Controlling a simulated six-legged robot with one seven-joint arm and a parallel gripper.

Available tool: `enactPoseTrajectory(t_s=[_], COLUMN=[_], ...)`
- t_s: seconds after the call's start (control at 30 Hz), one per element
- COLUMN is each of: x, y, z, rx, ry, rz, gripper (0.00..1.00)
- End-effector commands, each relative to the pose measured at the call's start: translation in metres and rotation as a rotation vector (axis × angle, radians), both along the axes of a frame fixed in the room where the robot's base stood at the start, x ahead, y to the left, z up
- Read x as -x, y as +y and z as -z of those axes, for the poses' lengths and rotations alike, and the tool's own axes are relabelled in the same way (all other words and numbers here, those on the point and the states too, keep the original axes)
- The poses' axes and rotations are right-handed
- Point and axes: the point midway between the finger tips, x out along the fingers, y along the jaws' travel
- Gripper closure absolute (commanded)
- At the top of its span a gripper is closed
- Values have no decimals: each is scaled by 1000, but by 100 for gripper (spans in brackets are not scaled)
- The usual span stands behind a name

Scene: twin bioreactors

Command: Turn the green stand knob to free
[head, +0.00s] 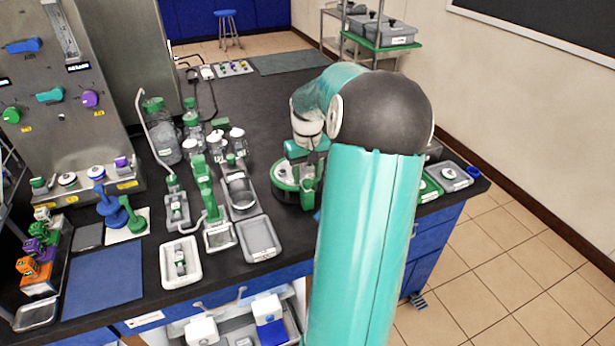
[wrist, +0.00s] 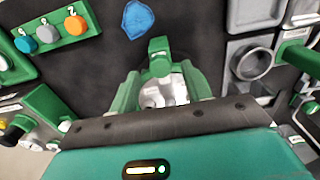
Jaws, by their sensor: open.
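My gripper (wrist: 161,84) is open and points down over the bench; its two green fingers stand apart. A green part (wrist: 159,57) with a pale grey piece (wrist: 166,92) below it shows between and just beyond the fingers. It may be the stand knob, but I cannot tell for certain, nor whether the fingers touch it. In the head view my gripper (head: 302,150) is over a green and white device (head: 285,176) right of the bench's middle. My arm hides part of this device, and no turn marking on a knob is readable.
A grey fixture with a round opening (wrist: 251,63) stands close on the wrist view's right. A green panel with numbered knobs (wrist: 50,36) and a blue piece (wrist: 138,19) lie nearby. Green-topped bottles (head: 165,140) and a grey tray (head: 258,240) are to the left.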

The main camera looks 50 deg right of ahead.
Motion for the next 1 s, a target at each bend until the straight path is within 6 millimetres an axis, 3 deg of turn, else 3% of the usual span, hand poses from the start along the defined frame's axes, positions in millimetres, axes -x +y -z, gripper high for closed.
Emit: enactPoseTrajectory(t_s=[0.13, 0.43, 0.67, 1.0], x=[0, 0, 0, 0], y=[0, 0, 0, 0], z=[13, 15, 15, 14], rx=[-1, 0, 0, 1], ry=[-1, 0, 0, 0], rz=[1, 1, 1, 33], gripper=[52, 52, 97, 97])
